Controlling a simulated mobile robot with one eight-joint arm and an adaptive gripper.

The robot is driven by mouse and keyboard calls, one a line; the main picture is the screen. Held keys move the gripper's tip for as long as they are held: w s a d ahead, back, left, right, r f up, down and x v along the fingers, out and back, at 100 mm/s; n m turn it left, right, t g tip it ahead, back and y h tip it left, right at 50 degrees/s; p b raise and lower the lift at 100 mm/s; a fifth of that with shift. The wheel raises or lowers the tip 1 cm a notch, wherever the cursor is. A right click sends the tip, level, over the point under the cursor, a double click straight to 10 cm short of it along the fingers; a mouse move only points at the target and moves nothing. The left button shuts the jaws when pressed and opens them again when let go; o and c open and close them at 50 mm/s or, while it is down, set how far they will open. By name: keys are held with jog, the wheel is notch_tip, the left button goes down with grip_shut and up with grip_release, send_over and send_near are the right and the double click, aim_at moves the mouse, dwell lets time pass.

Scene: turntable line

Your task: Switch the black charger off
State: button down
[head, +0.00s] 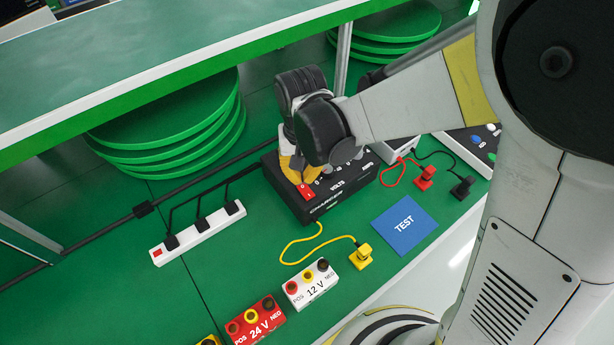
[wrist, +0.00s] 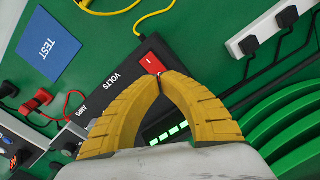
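The black charger (head: 338,193) stands on the green bench, with VOLTS lettering on its top. It also shows in the wrist view (wrist: 130,68). Its red rocker switch (head: 307,191) sits at the near left end of the top face. In the wrist view the red switch (wrist: 152,62) lies just beyond my fingertips. My gripper (wrist: 172,77) has yellow ribbed fingers with their tips together and nothing between them. In the head view my gripper (head: 299,172) is over the charger, right by the switch. I cannot tell whether the tips touch it. Green lit bars (wrist: 164,134) show between the fingers.
A white power strip (head: 200,234) with black plugs lies to the left. A blue TEST plate (head: 404,225), a yellow plug (head: 361,257), and 12 V (head: 312,287) and 24 V (head: 258,322) blocks lie in front. Stacked green discs (head: 175,135) and a shelf edge are behind.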

aim_at(302, 187)
jog(key=shift+f+b, duration=1.3)
jog(key=shift+f, duration=0.35)
dwell(0.5)
jog(key=shift+r, duration=0.1)
notch_tip(302, 187, up, 7)
jog(key=p, duration=0.5)
jog(key=shift+d, duration=0.1)
dwell(0.5)
jog(key=s+d+r+t, duration=0.3)
jog(key=d+r, duration=0.4)
jog(key=d, duration=0.3)
jog(key=s+d+r+m+t, duration=0.1)
jog(key=s+d+r+t, duration=0.3)
jog(key=d+r, duration=0.3)
jog(key=d, duration=0.3)
jog(key=shift+d, duration=0.35)
dwell(0.5)
